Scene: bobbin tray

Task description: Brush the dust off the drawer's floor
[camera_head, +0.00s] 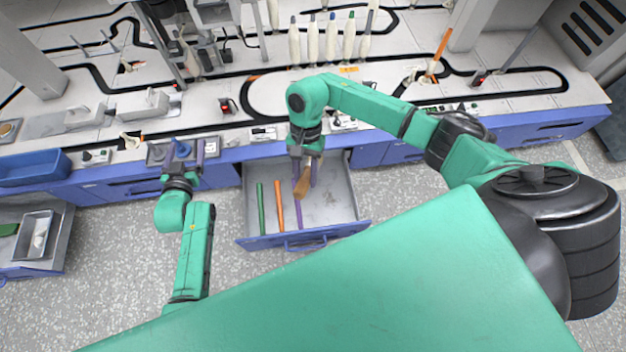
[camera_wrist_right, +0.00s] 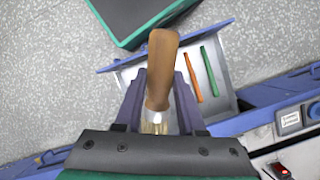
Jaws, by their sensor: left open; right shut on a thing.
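The open drawer (camera_head: 346,212) is pulled out from the blue bench front. Its grey floor holds a green stick (camera_head: 261,210), an orange stick (camera_head: 279,205) and a purple stick (camera_head: 298,222) towards the left. My right gripper (camera_head: 305,170) is shut on a brush (camera_head: 303,186) with a brown wooden handle, over the drawer. In the right wrist view the brush handle (camera_wrist_right: 161,65) stands between the purple fingers and pale bristles show near the palm. I cannot make out dust on the drawer floor. My left gripper (camera_head: 181,158) is open and empty by the bench edge, left of the drawer.
The bench top (camera_head: 230,180) behind the drawer carries tracks, small devices and several white bobbins (camera_head: 331,38). A blue tray (camera_head: 32,167) is at the far left. The right part of the drawer floor is bare. Speckled floor (camera_head: 400,195) lies in front.

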